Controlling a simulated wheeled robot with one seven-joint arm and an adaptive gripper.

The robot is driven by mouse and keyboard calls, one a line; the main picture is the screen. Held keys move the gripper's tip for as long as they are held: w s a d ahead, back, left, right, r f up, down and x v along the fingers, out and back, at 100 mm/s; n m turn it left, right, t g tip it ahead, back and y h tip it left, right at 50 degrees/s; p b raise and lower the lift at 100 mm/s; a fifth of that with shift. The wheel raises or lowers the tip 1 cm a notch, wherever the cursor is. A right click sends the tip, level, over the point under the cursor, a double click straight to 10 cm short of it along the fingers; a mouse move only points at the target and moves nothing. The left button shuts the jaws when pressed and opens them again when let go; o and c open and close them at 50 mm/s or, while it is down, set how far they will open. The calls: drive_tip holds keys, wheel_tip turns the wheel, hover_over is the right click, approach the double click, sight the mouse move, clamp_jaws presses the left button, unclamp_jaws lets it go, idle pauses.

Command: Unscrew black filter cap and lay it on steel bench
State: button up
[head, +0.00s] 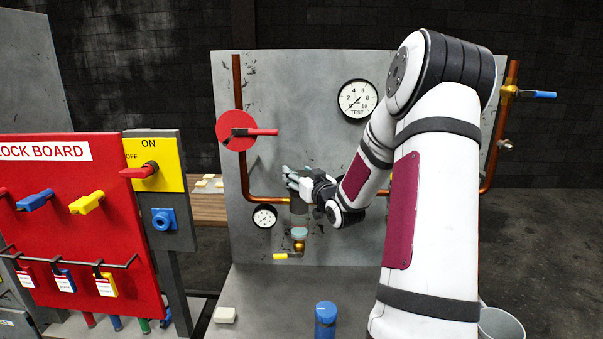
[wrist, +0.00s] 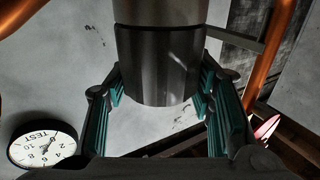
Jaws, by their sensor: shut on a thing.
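The black filter cap (wrist: 155,68) is a dark, smooth cylinder between my fingers in the wrist view, which shows the scene upside down. A thin seam separates it from the filter body (wrist: 160,12); I cannot tell whether the thread is loose. My gripper (head: 293,178) is at the top of the filter in front of the grey panel, and its teal pads (wrist: 158,85) close on both sides of the cap. In the head view the gripper largely hides the cap, with the dark filter body (head: 299,214) below. The steel bench (head: 265,287) lies below the panel.
A small gauge (head: 264,217), copper pipe (head: 239,110) and yellow-handled valve (head: 281,256) are close to the filter. The red lock board (head: 75,225) is at left. Bare bench shows between block and canister.

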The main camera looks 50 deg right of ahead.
drive_tip(key=shift+r+n+t+y+p, duration=0.1)
drive_tip(key=shift+n+t+y+p, duration=0.5)
drive_tip(key=shift+n+y+p, duration=1.1)
drive_tip(key=shift+w+a+y+p, duration=0.1)
drive_tip(key=shift+a+y+p, duration=0.05)
drive_tip(key=shift+y+p, duration=0.75)
